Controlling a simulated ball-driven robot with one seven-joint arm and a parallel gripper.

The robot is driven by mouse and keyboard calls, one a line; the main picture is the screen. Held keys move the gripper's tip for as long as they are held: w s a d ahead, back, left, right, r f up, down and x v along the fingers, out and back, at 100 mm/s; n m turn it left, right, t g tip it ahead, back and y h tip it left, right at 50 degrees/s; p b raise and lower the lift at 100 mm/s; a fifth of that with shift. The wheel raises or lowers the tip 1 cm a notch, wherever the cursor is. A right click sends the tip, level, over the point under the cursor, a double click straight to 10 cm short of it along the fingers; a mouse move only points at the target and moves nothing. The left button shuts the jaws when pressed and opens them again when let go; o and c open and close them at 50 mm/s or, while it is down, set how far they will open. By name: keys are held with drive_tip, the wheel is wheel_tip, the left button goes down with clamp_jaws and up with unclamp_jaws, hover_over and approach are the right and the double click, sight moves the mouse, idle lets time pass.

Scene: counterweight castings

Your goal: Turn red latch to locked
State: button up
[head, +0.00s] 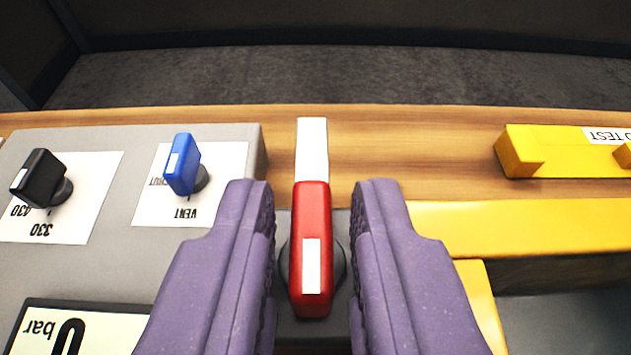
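The red latch (311,225) is a red block-shaped handle with a white stripe near its front end. It points lengthwise away from me, on a dark round base on a dark grey surface. A white strip (312,145) lies on the wood just beyond its far end. My gripper (317,205) has two purple fingers, one on each side of the latch. The fingers are open, with a visible gap between each finger and the latch. No locked or unlocked wording shows near it; the base is partly hidden by the latch and fingers.
A grey panel (100,275) at left carries a black knob (38,178), a blue knob (183,165) on white labels, and a gauge plate (75,330) reading "0 bar". Yellow blocks (520,150) and a yellow bar (530,222) lie at right. Bare wood (430,150) shows behind.

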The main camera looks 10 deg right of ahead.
clamp_jaws()
